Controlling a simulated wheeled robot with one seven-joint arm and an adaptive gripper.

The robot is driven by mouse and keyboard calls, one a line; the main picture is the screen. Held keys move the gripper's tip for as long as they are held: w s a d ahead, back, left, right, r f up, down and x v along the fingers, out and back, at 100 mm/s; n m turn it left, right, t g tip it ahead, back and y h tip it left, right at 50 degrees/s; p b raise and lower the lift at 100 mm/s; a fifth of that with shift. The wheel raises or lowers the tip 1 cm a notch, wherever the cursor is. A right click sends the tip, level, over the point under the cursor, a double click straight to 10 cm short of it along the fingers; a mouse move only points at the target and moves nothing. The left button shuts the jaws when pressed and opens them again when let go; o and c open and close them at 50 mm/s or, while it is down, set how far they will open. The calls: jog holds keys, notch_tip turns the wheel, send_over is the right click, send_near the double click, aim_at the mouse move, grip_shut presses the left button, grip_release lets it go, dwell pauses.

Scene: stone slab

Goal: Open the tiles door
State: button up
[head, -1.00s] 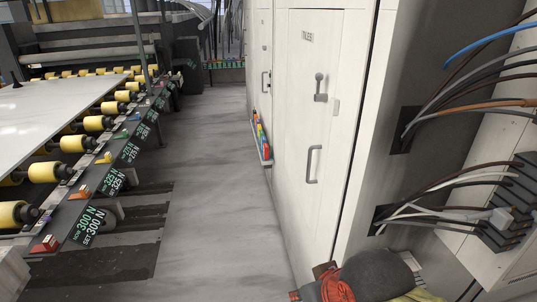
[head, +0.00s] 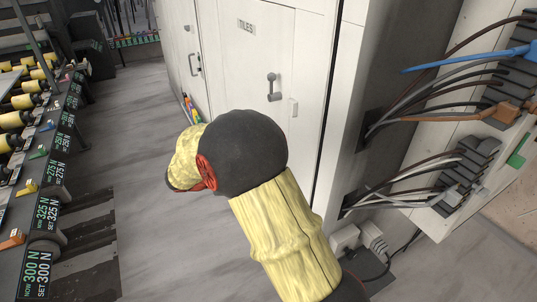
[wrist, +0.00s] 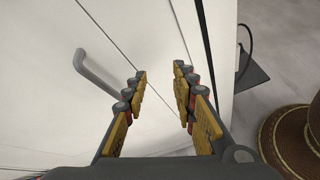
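The tiles door (head: 308,60) is a white cabinet door with a "TILES" label (head: 245,26), and it looks shut. A grey turn latch (head: 273,88) sits on its upper part. The grey pull handle is hidden behind my arm in the head view. In the wrist view a grey bar handle (wrist: 98,75) shows on the white panel, left of a dark seam. My gripper (wrist: 159,72) is open and empty, facing the panel, with the handle to the left of its fingers and apart from them.
Cables and terminal blocks (head: 470,165) are at the right of the cabinet, with white plugs (head: 372,236) below. A roller conveyor (head: 35,190) with displays runs along the left. Grey floor (head: 150,240) between is clear. A brown round object (wrist: 290,140) stands right of my gripper.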

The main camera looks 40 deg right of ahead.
jog(key=w+d+f+n+t+h+p, duration=0.1)
jog(key=w+d+f+n+h+p, duration=0.15)
jog(key=w+n, duration=0.2)
jog(key=w+d+f+n+t+h+p, duration=0.1)
jog(key=w+d+f+n+h+p, duration=0.15)
jog(key=w, duration=0.35)
jog(key=shift+h, duration=0.4)
jog(key=d+b, duration=0.1)
jog(key=d, duration=0.2)
jog(key=d+b, duration=0.1)
jog(key=d, duration=0.3)
jog(key=shift+s+d+f, duration=0.1)
jog(key=shift+s+f, duration=0.05)
jog(key=shift+f, duration=0.05)
jog(key=shift+c, duration=1.1)
jog(key=c, duration=0.4)
grip_shut()
